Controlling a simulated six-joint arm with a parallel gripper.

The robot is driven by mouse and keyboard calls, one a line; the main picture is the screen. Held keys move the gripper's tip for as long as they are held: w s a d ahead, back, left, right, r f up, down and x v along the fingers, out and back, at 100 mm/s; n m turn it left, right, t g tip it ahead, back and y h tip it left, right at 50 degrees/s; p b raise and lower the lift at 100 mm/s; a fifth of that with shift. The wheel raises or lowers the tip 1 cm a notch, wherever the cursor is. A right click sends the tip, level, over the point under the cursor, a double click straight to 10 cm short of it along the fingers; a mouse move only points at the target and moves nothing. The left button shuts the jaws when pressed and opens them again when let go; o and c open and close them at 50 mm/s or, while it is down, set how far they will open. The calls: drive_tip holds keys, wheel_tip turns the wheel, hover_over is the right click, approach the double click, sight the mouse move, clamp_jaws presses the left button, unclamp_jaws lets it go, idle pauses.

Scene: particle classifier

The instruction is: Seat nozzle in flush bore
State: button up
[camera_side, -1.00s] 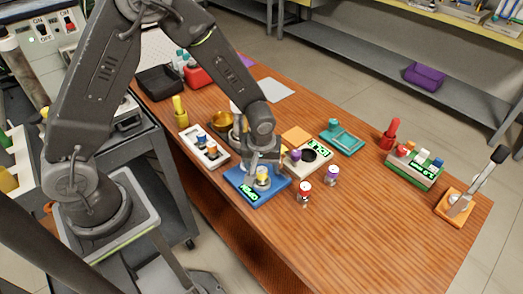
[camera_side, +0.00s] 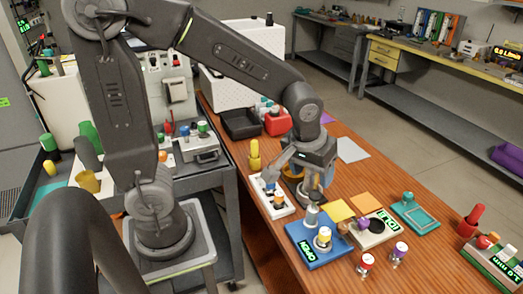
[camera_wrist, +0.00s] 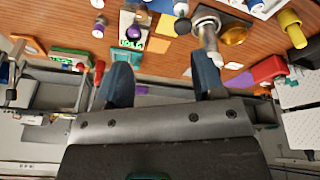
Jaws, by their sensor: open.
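My gripper (camera_side: 293,176) is open, above the white rack and the back of the blue station. Its two blue fingers are apart and empty in the wrist view (camera_wrist: 162,70). A grey metal cylinder (camera_side: 311,214) stands upright by the blue station (camera_side: 304,246), near a yellow-capped vial (camera_side: 323,239); it may be the nozzle. I cannot tell which opening is the flush bore.
A white rack (camera_side: 264,206) with blue and orange caps stands left of the blue station. A red-capped vial (camera_side: 366,265) and a purple-capped vial (camera_side: 398,253) stand in front. A yellow cylinder (camera_side: 254,155), a teal tray (camera_side: 413,215) and a red canister (camera_side: 277,121) are nearby.

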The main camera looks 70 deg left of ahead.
drive_tip(key=s+a+r+m+t, duration=0.1)
drive_tip(key=s+r+m, duration=0.4)
drive_tip(key=s, duration=0.6)
wheel_tip(320, 180, up, 3)
drive_tip(key=shift+s+a+f+t+h, duration=0.1)
drive_tip(key=shift+s+a+t+h, duration=0.2)
drive_tip(key=shift+t, duration=0.5)
drive_tip(key=shift+c, duration=0.4)
